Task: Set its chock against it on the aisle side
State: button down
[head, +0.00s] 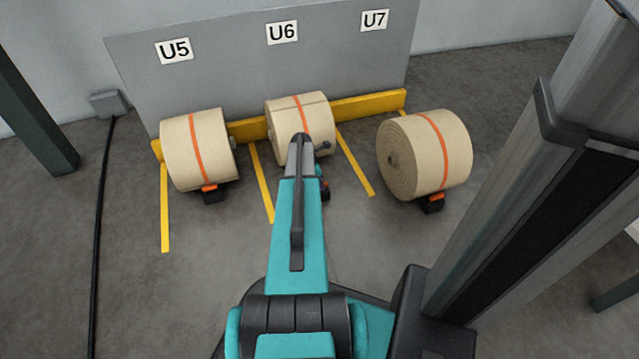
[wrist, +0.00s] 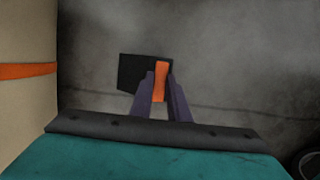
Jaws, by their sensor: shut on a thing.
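The paper roll (head: 285,128) at the bay marked U6 is tan with an orange band, against the yellow rail. Its side also shows at the left edge of the wrist view (wrist: 28,100). A black chock (wrist: 132,72) with an orange grip is between the fingers of my gripper (wrist: 160,76), which is shut on the orange grip. In the wrist view a strip of floor shows between chock and roll. I cannot tell whether the chock touches the floor. In the head view my arm hides most of the gripper and chock; a dark and red bit (head: 324,190) shows beside it.
The U5 roll (head: 200,150) stands left with a black and orange chock (head: 213,193) at its front. The U7 roll (head: 425,155) stands right, with a chock (head: 432,203) at its front. Yellow floor lines (head: 262,185) divide the bays. A black cable (head: 101,210) runs down the left.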

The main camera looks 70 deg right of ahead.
jog(key=shift+w+d, duration=0.15)
jog(key=shift+d, duration=0.05)
dwell(0.6)
jog(key=c, duration=1.6)
grip_release()
jog(key=p+v, duration=0.5)
jog(key=v, duration=0.9)
